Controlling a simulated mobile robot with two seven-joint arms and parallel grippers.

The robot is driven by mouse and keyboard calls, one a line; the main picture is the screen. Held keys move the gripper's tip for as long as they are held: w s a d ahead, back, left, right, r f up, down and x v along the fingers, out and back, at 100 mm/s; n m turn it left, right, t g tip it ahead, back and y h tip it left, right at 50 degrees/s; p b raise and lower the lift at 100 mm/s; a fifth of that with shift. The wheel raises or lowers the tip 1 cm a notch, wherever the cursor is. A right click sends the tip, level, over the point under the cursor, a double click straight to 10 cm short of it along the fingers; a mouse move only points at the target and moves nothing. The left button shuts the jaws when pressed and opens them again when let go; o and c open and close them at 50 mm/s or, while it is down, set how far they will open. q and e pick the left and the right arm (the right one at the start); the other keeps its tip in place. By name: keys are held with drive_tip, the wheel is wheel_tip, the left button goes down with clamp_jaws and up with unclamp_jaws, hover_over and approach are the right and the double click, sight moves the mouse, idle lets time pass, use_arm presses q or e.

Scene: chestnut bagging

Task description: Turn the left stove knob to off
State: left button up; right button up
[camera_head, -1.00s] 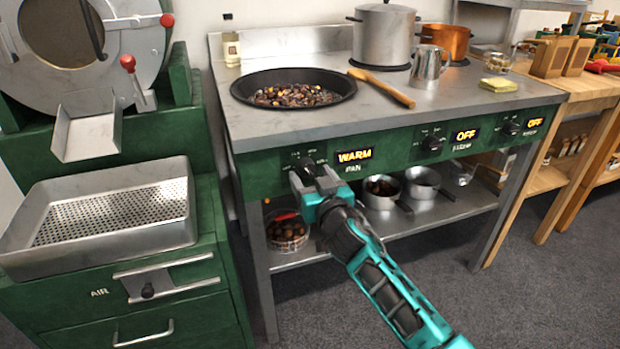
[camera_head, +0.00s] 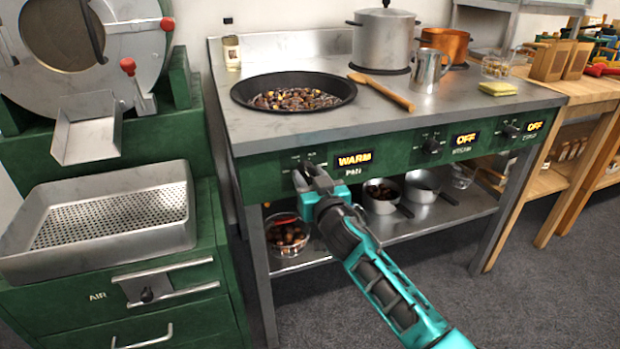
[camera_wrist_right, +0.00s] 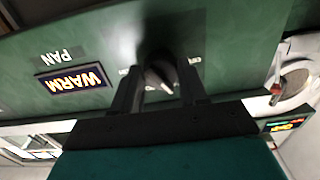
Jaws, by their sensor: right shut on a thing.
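The left stove knob is at the left end of the green stove front, beside a lit display (camera_head: 354,159) reading WARM above the word PAN. In the head view the knob is mostly hidden by my right gripper (camera_head: 308,174). In the right wrist view the dark knob (camera_wrist_right: 159,75) sits between the two fingers of my right gripper (camera_wrist_right: 158,92), which is shut on it. The middle knob (camera_head: 431,146) and right knob (camera_head: 509,132) have displays reading OFF. My left gripper is not in view.
A black pan (camera_head: 341,96) of chestnuts, a wooden spoon (camera_head: 385,92), a steel pot (camera_head: 383,42) and a jug (camera_head: 428,70) stand on the stove top. Bowls, one a steel pan (camera_head: 423,184), sit on the shelf below. A perforated tray (camera_head: 186,212) is at left.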

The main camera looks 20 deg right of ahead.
drive_tip(key=shift+c, duration=0.6)
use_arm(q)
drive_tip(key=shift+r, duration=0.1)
use_arm(e)
drive_tip(key=shift+n, duration=0.3)
drive_tip(key=n+p, duration=0.1)
drive_tip(key=n, duration=0.4)
drive_tip(key=shift+n, duration=0.3)
drive_tip(key=n, duration=0.4)
drive_tip(key=shift+d+p, duration=0.1)
drive_tip(key=shift+p, duration=0.2)
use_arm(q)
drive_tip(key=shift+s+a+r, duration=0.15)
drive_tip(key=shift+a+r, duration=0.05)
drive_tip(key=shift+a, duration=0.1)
use_arm(e)
drive_tip(key=shift+n, duration=0.8)
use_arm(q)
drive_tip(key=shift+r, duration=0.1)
use_arm(e)
drive_tip(key=o, duration=1.1)
drive_tip(key=shift+c, duration=0.2)
drive_tip(key=shift+s, duration=0.1)
